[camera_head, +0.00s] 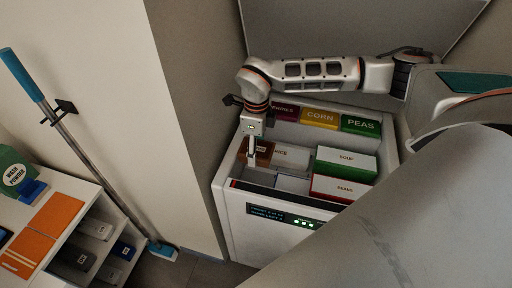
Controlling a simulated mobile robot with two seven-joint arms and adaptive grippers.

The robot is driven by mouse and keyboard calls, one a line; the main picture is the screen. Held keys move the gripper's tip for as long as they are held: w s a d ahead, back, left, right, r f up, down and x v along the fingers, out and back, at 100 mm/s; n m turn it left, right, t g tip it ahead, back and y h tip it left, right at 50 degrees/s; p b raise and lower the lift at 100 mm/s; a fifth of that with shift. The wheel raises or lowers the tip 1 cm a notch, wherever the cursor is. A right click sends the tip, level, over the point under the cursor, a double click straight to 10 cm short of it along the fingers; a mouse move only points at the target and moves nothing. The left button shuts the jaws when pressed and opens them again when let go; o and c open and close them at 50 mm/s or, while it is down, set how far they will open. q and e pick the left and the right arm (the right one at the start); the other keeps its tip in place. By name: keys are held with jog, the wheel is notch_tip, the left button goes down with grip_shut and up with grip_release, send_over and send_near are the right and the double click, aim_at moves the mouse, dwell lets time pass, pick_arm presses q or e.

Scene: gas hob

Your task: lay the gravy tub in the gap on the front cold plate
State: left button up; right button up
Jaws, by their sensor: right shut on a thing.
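My right gripper (252,150) reaches down into the left side of an open white chest freezer (236,210). It is shut on a brown tub (264,150), probably the gravy tub; its label is too small to read. The tub is partly hidden by the fingers and sits left of the white RICE box (291,156). I cannot tell whether it touches the row below. In the front row, a red BEANS box (341,188) stands at the right and a pale low block or plate (292,184) shows left of it. The cold plate's gap is mostly hidden by the front wall. My left gripper is not in view.
BERRIES (285,112), CORN (320,118) and PEAS (361,125) boxes line the back. A green SOUP box (346,162) stands mid-right. The raised lid (350,25) is behind my arm. A shelf with orange mats (55,215) and a blue-handled mop (75,140) stand left.

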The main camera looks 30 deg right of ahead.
jog(key=shift+f+b, duration=0.95)
jog(key=shift+f, duration=0.5)
jog(key=shift+f+b, duration=0.45)
jog(key=shift+f, duration=0.15)
notch_tip(320, 180, down, 6)
jog(key=b, duration=0.2)
jog(key=shift+r+b, duration=0.1)
jog(key=shift+b, duration=0.2)
jog(key=shift+f+b, duration=0.5)
jog(key=shift+f, duration=1.45)
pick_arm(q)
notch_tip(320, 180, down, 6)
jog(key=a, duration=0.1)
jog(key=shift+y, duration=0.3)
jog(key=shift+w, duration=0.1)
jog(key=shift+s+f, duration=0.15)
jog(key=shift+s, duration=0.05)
